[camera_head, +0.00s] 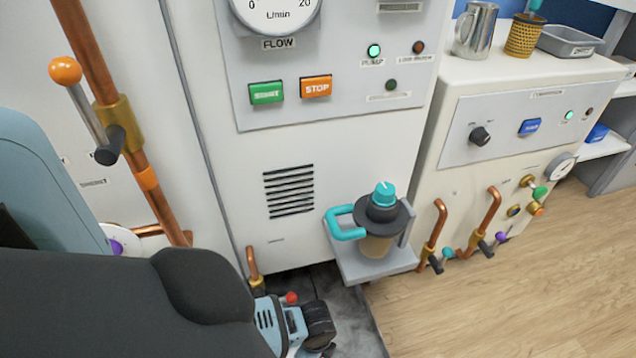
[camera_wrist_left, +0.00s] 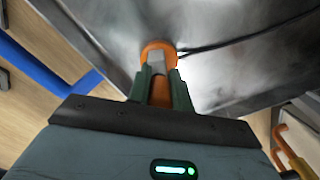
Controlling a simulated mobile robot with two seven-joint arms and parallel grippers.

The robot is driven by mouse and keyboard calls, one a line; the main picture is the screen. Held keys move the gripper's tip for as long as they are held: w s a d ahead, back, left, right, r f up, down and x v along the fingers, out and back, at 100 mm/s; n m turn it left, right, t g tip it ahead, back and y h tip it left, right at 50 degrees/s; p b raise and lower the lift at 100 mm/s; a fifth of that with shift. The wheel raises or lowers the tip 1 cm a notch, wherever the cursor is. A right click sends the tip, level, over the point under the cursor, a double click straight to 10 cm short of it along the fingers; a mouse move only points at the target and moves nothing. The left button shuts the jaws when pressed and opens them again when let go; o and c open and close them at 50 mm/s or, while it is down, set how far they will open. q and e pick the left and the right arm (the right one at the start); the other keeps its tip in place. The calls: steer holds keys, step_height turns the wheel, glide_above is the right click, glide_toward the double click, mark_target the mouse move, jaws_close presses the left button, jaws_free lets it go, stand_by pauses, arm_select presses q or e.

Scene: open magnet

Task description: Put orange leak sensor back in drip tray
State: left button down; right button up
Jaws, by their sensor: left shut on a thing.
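My left gripper (camera_wrist_left: 160,78) is shut on the orange leak sensor (camera_wrist_left: 158,47), whose rounded orange end shows past the fingertips in the left wrist view. A thin dark cable runs from near the sensor to the right. The grey metal drip tray (camera_wrist_left: 235,65) fills much of that view behind the sensor; I cannot tell whether the sensor touches it. In the head view my left wrist reaches low at the cabinet's foot, over the dark grey tray (camera_head: 352,308). The sensor and fingertips are hidden there. My right gripper is not in view.
A small shelf (camera_head: 375,268) with a teal-handled jug (camera_head: 377,245) juts out above and right of my left wrist. A copper pipe (camera_head: 252,264) and a red knob (camera_head: 291,297) are close to it. Wooden floor (camera_head: 480,310) is clear at the right.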

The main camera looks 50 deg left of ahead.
arm_select(q)
steer(key=shift+r, duration=0.1)
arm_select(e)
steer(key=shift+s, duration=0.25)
arm_select(q)
steer(key=c, duration=1.3)
jaws_free()
steer(key=shift+f, duration=0.2)
steer(key=shift+o, duration=0.2)
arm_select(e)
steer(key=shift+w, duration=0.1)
arm_select(q)
steer(key=shift+r, duration=0.2)
step_height(320, 180, up, 12)
steer(key=p, duration=0.6)
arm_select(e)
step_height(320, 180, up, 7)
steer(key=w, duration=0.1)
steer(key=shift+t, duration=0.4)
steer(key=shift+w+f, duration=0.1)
